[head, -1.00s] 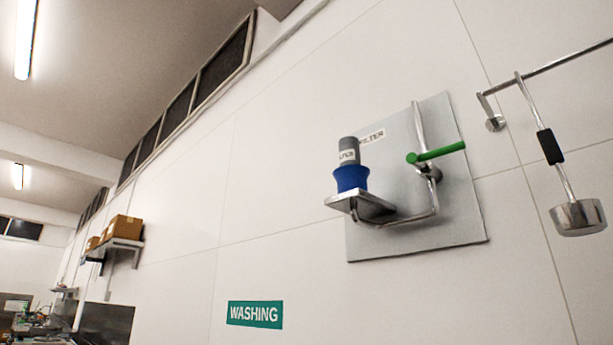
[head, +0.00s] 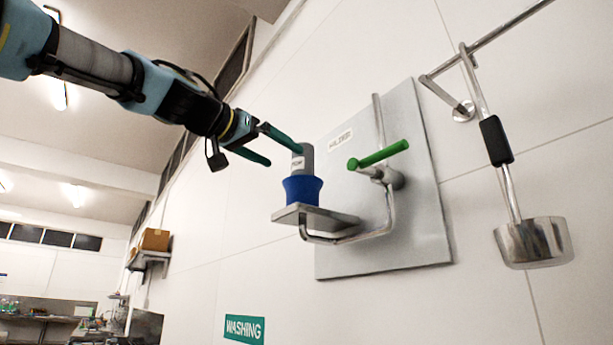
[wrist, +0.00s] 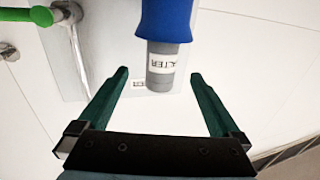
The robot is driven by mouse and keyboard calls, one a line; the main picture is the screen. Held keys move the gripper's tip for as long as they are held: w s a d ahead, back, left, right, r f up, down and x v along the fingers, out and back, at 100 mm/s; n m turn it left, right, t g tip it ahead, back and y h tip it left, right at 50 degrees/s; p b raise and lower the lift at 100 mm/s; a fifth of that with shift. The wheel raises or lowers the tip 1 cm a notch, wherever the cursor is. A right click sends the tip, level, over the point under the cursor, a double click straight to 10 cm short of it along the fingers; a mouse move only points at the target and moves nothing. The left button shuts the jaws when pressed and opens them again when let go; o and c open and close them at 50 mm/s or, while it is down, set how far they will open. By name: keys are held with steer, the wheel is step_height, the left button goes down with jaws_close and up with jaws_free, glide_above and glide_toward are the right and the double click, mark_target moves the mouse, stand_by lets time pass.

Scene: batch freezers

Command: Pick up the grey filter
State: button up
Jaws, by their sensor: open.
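The grey filter (head: 302,158) is a short grey cylinder with a white label. It stands upright in a blue holder (head: 302,190) on a small metal shelf (head: 328,219) fixed to a wall panel. My gripper (head: 284,156) comes in from the upper left and is open, with green fingers close to the filter. In the wrist view the filter (wrist: 162,68) hangs from the top of the picture below the blue holder (wrist: 165,20). Nothing is held.
A green-handled lever (head: 378,155) and a bent metal pipe (head: 391,210) are just right of the filter on the grey panel (head: 425,225). A metal ladle (head: 533,242) hangs from a rail further right. A green WASHING sign (head: 244,329) is below.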

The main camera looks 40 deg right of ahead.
mark_target(295, 168)
steer(key=p+x, duration=0.1)
steer(key=x, duration=0.3)
steer(key=shift+w+d+f+p, duration=0.1)
steer(key=shift+d+p, duration=0.25)
steer(key=shift+d, duration=0.05)
steer(key=x, duration=0.1)
steer(key=p+x, duration=0.1)
steer(key=x, duration=0.1)
steer(key=p+x, duration=0.1)
steer(key=shift+w+d+f, duration=0.15)
steer(key=shift+d+f, duration=0.1)
steer(key=shift+f, duration=0.1)
jaws_close()
